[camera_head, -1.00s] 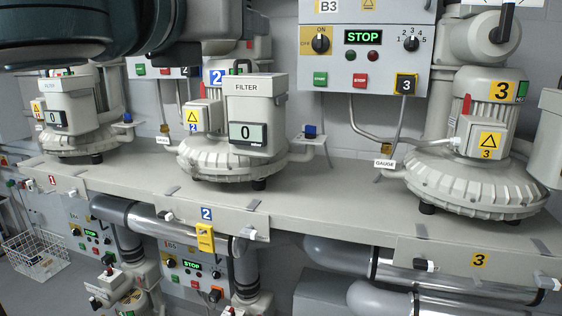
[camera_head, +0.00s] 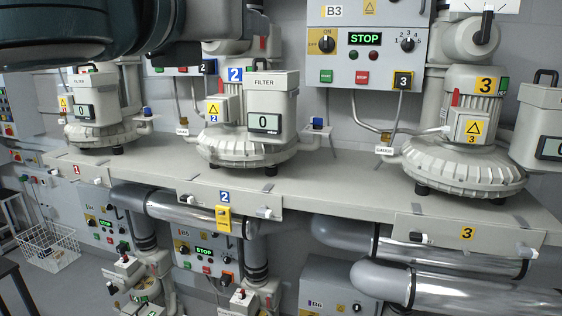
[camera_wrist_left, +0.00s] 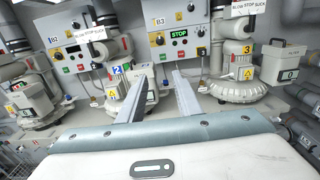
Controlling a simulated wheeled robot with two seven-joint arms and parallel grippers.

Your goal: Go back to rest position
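My left gripper (camera_wrist_left: 160,82) shows in the left wrist view with its two fingers apart and nothing between them. It points toward the blowers and panels and touches none of them. In the head view a dark link of my left arm covers the upper left, and no fingers show there. My right gripper is in neither view. Blower 2 (camera_head: 235,152) stands mid-bench with a filter box reading 0 (camera_head: 272,98). Blower 3 (camera_head: 465,165) stands at the right, and blower 1 (camera_head: 98,138) at the left.
The bench (camera_head: 340,180) runs across the view. Panel B3 (camera_head: 365,65) shows STOP on the wall above it. Silver pipes (camera_head: 455,290) and more panels (camera_head: 205,262) lie below. A white wire basket (camera_head: 48,248) is at the lower left, with open grey floor beside it.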

